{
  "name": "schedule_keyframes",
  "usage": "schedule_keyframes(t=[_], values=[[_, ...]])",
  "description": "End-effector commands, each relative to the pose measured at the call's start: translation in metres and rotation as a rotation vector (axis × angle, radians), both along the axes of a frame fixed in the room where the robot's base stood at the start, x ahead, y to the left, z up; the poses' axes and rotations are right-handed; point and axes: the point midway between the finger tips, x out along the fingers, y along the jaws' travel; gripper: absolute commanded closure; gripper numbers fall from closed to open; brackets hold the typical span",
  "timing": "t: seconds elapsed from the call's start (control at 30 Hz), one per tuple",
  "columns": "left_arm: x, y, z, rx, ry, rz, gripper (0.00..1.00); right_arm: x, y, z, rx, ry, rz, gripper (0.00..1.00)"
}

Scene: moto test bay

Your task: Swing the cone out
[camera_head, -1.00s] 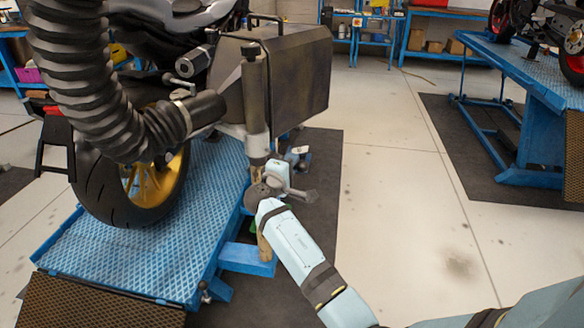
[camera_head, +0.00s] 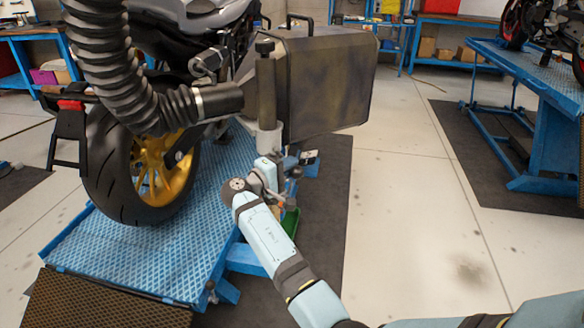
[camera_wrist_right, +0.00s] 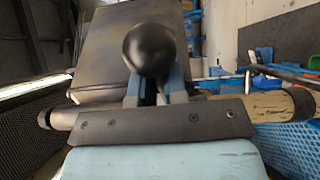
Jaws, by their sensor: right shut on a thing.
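The cone appears to be the large dark, boxy hood (camera_head: 335,85) right of the motorcycle's rear wheel. It narrows on its left to a pipe that joins the ribbed black hose (camera_head: 145,115). An upright post (camera_head: 266,90) stands at the hood's near side. My right gripper (camera_head: 280,182) is below the post's lower end, partly hidden by my own wrist. In the right wrist view, its blue fingers (camera_wrist_right: 157,92) are closed at a black ball knob (camera_wrist_right: 150,48), with the hood (camera_wrist_right: 110,50) behind. My left gripper is not in view.
The motorcycle's rear wheel (camera_head: 150,165) stands on a blue lift platform (camera_head: 150,250) at left. A second blue lift (camera_head: 535,85) stands at far right. Bare pale floor (camera_head: 410,200) lies between. Blue shelving (camera_head: 365,35) stands at the back.

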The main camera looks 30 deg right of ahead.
Motion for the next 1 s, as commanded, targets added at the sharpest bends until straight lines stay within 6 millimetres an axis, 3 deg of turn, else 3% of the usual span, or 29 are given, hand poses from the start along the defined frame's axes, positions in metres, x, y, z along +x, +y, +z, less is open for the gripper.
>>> schedule_keyframes(t=[0.03, 0.43, 0.47, 0.57, 1.0], values=[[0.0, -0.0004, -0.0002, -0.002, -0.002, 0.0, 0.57, -0.0056, -0.0019, -0.0089, 0.006, 0.012, -0.024, 1.0], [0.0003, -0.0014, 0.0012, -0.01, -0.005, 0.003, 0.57, -0.0058, -0.0004, -0.0082, 0.007, 0.01, -0.028, 1.0], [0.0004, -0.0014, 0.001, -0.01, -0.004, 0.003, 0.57, -0.0058, -0.0004, -0.0081, 0.007, 0.01, -0.028, 0.83], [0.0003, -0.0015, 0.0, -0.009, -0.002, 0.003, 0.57, -0.0058, -0.0003, -0.0075, 0.006, 0.009, -0.027, 0.62], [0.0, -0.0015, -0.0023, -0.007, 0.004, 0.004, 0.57, -0.004, 0.0007, -0.0041, 0.004, 0.004, -0.022, 0.62]])
